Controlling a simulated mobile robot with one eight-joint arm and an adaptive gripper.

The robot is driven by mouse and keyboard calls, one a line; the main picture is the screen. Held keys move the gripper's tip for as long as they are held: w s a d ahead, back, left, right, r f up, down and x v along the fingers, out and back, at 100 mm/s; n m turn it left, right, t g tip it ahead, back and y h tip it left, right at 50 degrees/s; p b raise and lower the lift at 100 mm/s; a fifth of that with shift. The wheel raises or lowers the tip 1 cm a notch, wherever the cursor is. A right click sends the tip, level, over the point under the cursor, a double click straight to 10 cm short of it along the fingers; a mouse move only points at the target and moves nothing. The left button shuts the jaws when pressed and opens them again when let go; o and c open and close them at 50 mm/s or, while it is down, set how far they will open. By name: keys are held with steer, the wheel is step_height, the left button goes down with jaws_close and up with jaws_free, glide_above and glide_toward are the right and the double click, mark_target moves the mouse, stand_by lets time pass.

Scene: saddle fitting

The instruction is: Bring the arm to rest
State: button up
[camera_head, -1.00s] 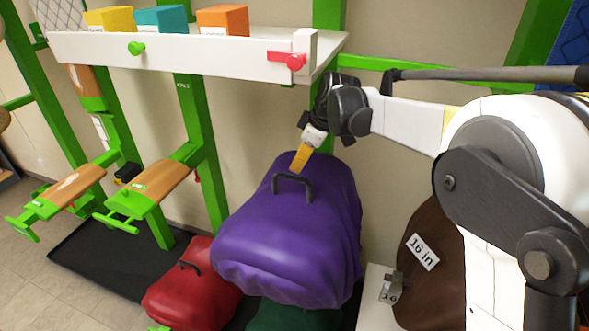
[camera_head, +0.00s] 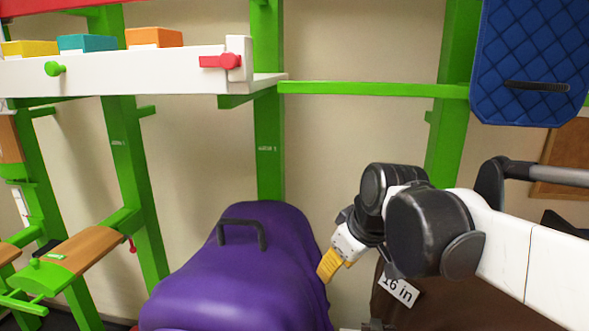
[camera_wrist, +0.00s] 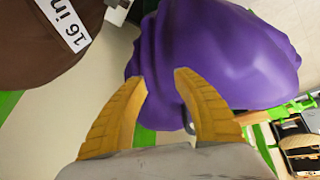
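My gripper (camera_head: 330,264) has yellow fingers. In the head view it hangs just right of the purple covered bundle, pointing down and to the left. In the wrist view the two fingers of my gripper (camera_wrist: 162,80) stand apart with nothing held between them. The purple bundle (camera_head: 235,285) has a dark handle (camera_head: 242,232) on top. It also shows beyond the fingertips in the wrist view (camera_wrist: 215,50). I cannot tell the exact gap between the fingers and the purple cover.
A brown saddle (camera_head: 440,305) with a "16 in" tag (camera_head: 398,290) lies below my arm. A white shelf (camera_head: 120,72) with coloured boxes is at upper left. A green rail (camera_head: 370,89) crosses behind. A blue quilted pad (camera_head: 530,60) hangs at upper right. Wooden-topped racks (camera_head: 90,245) stand left.

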steer(key=s+d+f+m+b, duration=0.2)
steer(key=s+d+f+b, duration=0.1)
steer(key=f, duration=0.4)
steer(key=s+d+f+m+t+h+b, duration=0.1)
steer(key=s+d+f+m+b, duration=0.2)
steer(key=s+f, duration=0.4)
steer(key=s+d+f+m+t+h+b, duration=0.1)
steer(key=s+d+f+m+b, duration=0.1)
steer(key=s+d+f+b, duration=0.2)
step_height(320, 180, down, 5)
steer(key=s+b, duration=0.1)
steer(key=b, duration=0.2)
steer(key=shift+s+d+m, duration=0.35)
steer(key=shift+m, duration=0.05)
